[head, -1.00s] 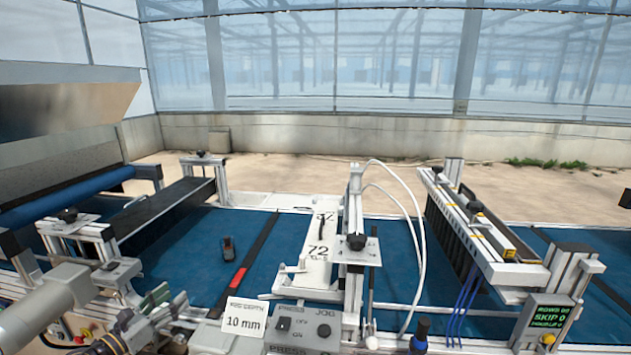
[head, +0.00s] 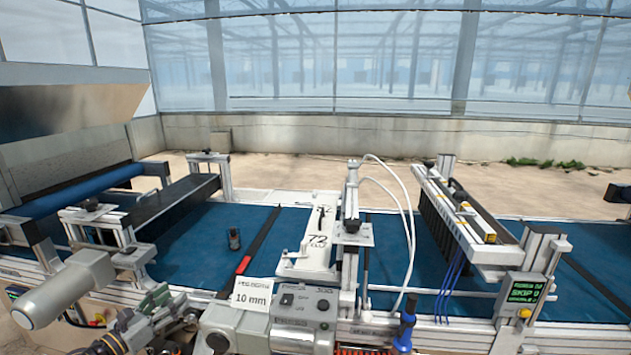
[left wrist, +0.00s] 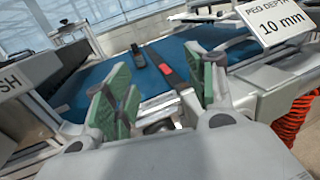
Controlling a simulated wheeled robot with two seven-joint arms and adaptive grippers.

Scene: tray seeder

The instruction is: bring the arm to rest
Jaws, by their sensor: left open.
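My left gripper (head: 168,330) is low at the left of the head view, in front of the seeder line. It is partly cut off by the bottom edge there. In the left wrist view the left gripper (left wrist: 158,95) shows two green-padded fingers spread wide with nothing between them. Beyond the fingers lies the blue belt (left wrist: 95,85). My right gripper is in neither view.
A control box (head: 295,310) with a "10 mm" card (head: 251,297) stands just right of the left gripper. A small dark object (head: 234,239) lies on the belt. A seeding bar (head: 465,215) and a green display (head: 525,287) are at the right.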

